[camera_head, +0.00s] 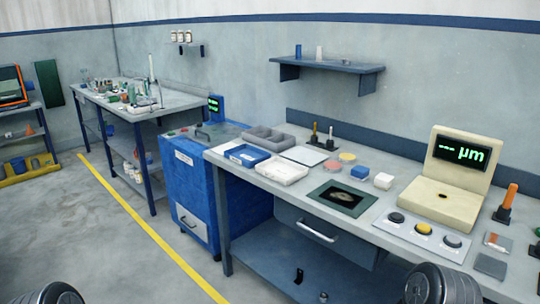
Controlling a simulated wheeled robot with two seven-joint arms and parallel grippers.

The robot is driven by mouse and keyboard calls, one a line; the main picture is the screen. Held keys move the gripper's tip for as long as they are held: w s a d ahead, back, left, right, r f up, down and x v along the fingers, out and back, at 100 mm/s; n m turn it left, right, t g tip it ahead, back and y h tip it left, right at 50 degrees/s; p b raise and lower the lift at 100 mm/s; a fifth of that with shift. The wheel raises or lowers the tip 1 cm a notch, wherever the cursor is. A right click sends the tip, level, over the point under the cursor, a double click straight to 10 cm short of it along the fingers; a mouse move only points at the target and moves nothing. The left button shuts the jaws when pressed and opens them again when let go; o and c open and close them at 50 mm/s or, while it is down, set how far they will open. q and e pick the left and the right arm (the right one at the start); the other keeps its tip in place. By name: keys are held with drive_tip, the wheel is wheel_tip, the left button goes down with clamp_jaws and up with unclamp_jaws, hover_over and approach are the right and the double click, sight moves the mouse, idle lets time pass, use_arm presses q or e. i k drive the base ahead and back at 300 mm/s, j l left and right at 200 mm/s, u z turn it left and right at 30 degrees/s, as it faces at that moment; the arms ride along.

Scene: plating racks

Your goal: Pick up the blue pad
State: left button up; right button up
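A pink-red round pad (333,165) and a yellow-orange round pad (347,157) lie to the left. Neither of my grippers is in view; only dark rounded parts of my arms show at the bottom edge.
The grey worktop (275,178) also carries a blue tray (235,157), a white tray (282,180), a dark green mat (325,188), a button panel (409,239) and a cream gauge with a screen (437,194). A wall shelf (327,65) hangs above. Open floor lies left.

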sight(359, 173)
drive_tip(key=i+j+u, duration=0.25)
drive_tip(key=i+u, duration=0.25)
drive_tip(key=i+j+u, duration=0.1)
drive_tip(key=i+u, duration=0.35)
drive_tip(key=i+l+u, duration=0.1)
drive_tip(key=i+u, duration=0.4)
drive_tip(key=i, duration=0.2)
drive_tip(key=z, duration=3.7)
